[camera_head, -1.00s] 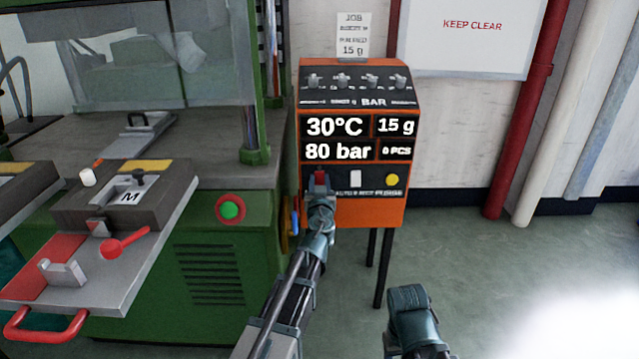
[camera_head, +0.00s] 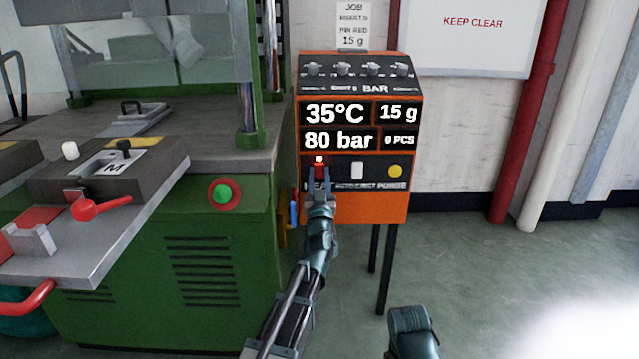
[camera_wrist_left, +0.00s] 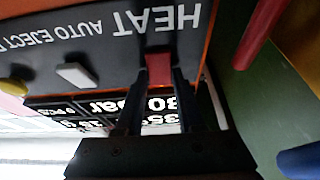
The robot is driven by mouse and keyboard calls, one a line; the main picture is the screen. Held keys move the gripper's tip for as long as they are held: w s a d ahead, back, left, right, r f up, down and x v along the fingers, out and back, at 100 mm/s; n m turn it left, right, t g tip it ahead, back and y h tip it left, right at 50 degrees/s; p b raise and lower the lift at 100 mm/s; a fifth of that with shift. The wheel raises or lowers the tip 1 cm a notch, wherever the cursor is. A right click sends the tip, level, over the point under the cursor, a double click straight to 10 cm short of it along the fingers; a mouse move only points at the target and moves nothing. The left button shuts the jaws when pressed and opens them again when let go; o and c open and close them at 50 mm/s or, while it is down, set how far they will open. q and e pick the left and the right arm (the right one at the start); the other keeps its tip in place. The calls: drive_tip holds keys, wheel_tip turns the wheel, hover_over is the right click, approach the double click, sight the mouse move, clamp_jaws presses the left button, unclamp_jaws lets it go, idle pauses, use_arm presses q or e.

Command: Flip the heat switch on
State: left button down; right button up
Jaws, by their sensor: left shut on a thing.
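The red heat switch (camera_head: 320,171) is at the left end of the lower row on the orange control box (camera_head: 375,213). A small light glows at its top. The display (camera_head: 335,113) reads 35°C. My left gripper (camera_head: 321,185) reaches up to the switch from below. In the left wrist view, the fingers of my left gripper (camera_wrist_left: 158,90) are on both sides of the red switch (camera_wrist_left: 159,68), under the upside-down word HEAT, and shut on it. My right gripper (camera_head: 411,330) is low in the head view, away from the box; its jaws cannot be made out.
A white auto eject switch (camera_head: 357,170) and a yellow purge button (camera_head: 395,171) are to the right of the heat switch. A green machine (camera_head: 130,250) stands close on the left, with a green button (camera_head: 222,194) and a red-handled tray. Floor at the right is clear.

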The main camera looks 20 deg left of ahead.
use_arm(q)
drive_tip(key=c, duration=0.5)
unclamp_jaws()
drive_tip(key=b+v, duration=0.5)
drive_tip(key=v, duration=0.9)
